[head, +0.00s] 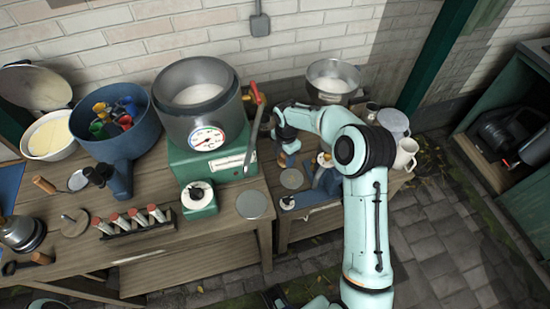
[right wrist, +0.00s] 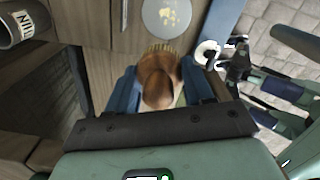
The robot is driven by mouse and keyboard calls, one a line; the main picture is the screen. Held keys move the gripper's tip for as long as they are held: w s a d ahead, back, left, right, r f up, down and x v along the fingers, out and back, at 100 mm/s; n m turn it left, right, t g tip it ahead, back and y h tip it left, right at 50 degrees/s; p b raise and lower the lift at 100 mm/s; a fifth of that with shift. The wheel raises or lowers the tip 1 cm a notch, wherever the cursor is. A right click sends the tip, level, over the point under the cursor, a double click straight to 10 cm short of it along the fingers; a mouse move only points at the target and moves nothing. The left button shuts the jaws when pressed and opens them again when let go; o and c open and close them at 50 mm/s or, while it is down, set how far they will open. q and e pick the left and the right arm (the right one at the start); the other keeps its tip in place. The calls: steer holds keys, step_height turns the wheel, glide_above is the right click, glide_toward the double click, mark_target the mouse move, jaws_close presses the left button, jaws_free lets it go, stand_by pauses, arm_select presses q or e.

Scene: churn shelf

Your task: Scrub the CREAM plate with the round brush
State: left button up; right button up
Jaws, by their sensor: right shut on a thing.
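My right gripper (right wrist: 160,85) is shut on the round brush (right wrist: 158,72), which has a brown wooden knob and pale bristles. In the head view the gripper (head: 286,150) is at the right-hand bench, largely hidden by its own arm. A pale round plate with yellowish crumbs (right wrist: 170,16) lies just beyond the brush in the right wrist view. Contact between bristles and plate cannot be made out. Another grey disc (head: 251,205) lies on the left bench. No CREAM lettering is readable. Dark and teal parts of mine show at the bottom edge; the left jaws are unclear.
A green-based machine with a metal bowl (head: 198,100) and red-handled crank stands left of the gripper. A steel pot (head: 332,80) is behind it, and white mugs (head: 405,153) are to the right. A blue item (head: 327,180) sits close to the disc.

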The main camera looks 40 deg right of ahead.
steer(key=f, duration=0.2)
steer(key=s+f+b, duration=0.1)
steer(key=f, duration=0.2)
steer(key=f+b, duration=0.1)
steer(key=b, duration=0.1)
steer(key=shift+w+f, duration=0.25)
steer(key=shift+f, duration=0.15)
arm_select(q)
step_height(320, 180, down, 6)
steer(key=b, duration=0.3)
steer(key=shift+s+t, duration=0.3)
arm_select(e)
steer(key=shift+f, duration=2)
arm_select(q)
steer(key=shift+s+f+b, duration=0.1)
steer(key=shift+f+b, duration=0.45)
steer(key=shift+f, duration=0.1)
arm_select(e)
steer(key=shift+f, duration=1)
